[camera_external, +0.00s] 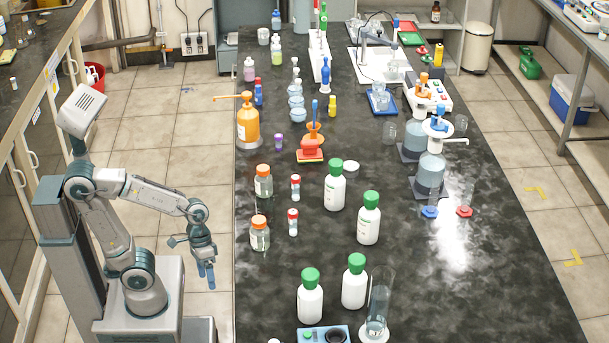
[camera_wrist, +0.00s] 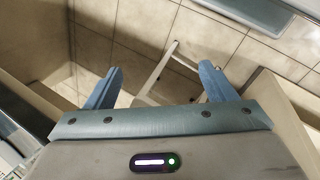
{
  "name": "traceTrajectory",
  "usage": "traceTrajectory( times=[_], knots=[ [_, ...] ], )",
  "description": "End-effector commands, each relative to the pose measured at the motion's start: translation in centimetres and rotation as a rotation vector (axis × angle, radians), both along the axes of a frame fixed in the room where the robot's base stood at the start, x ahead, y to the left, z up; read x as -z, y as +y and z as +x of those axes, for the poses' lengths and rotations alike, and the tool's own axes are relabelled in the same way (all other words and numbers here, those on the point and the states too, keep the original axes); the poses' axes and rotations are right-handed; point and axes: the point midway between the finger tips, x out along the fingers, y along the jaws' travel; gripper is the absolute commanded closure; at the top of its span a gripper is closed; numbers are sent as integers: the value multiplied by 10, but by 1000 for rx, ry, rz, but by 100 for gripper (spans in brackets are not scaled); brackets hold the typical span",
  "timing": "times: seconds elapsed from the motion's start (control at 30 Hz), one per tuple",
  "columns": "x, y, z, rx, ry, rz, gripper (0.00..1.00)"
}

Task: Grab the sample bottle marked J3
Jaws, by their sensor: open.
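I cannot read a J3 mark on any bottle. Candidate bottles stand on the black bench: white bottles with green caps, such as one at mid-bench (camera_external: 335,190) and one at the front (camera_external: 310,302). Clear jars with orange caps (camera_external: 263,184) stand near the left edge, one farther back and one nearer (camera_external: 260,238). Small red-capped vials (camera_external: 293,222) stand beside them. My gripper (camera_external: 206,274) hangs left of the bench edge, pointing down and apart from every bottle. The wrist view shows its two blue fingers (camera_wrist: 161,75) spread with nothing between them.
The black bench top (camera_external: 430,290) is clear at its front right. A tall glass cylinder (camera_external: 378,300) and a blue device (camera_external: 323,334) stand at the front. An orange dispenser bottle (camera_external: 248,122) is near the left edge. Tiled floor (camera_external: 150,150) lies between the benches.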

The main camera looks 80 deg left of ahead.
Motion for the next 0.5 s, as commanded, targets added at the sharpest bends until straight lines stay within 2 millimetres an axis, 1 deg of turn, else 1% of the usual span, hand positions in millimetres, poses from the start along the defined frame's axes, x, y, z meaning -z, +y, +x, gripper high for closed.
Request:
traceTrajectory(
  times=[0.03,0.1,0.2,0.33,0.5],
  knots=[
    [-7,-7,3,-73,20,-81,22],
    [-18,-19,9,-166,43,-198,22],
    [-34,-30,19,-277,63,-344,22],
    [-52,-37,32,-380,74,-487,22],
    [-74,-40,48,-482,77,-636,22]
  ],
)
